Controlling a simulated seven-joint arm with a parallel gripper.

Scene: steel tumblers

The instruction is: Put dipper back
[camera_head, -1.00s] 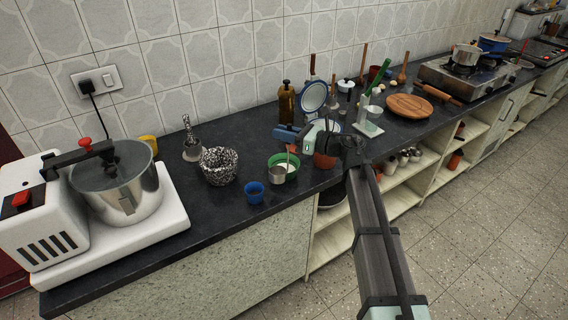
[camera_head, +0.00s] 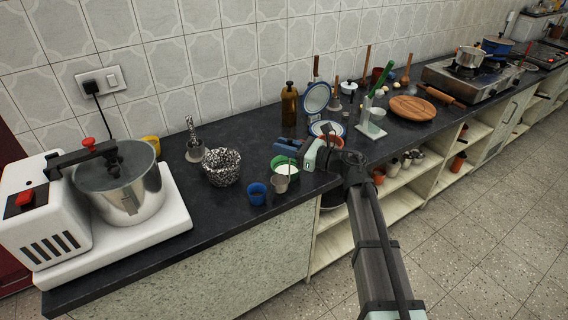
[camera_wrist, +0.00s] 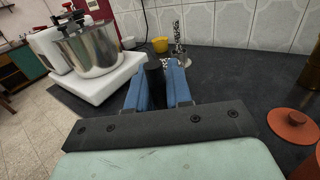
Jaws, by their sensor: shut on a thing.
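A small steel dipper shows its cup (camera_head: 281,184) at the front of a green bowl (camera_head: 290,177) with pale contents. I cannot tell whether the cup hangs above the rim or touches it. My gripper (camera_head: 286,147), with blue fingers, is above and behind the bowl. In the wrist view my gripper (camera_wrist: 157,88) is shut on a dark upright handle (camera_wrist: 154,75), which appears to be the dipper's. The dipper's cup is hidden in the wrist view.
A blue cup (camera_head: 257,193) stands near the front edge. A speckled basket (camera_head: 221,168), a steel holder (camera_head: 195,152) and a yellow cup (camera_head: 151,144) stand to the left. A brown bottle (camera_head: 289,105) is behind. A terracotta lid (camera_wrist: 291,125) is at the right in the wrist view.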

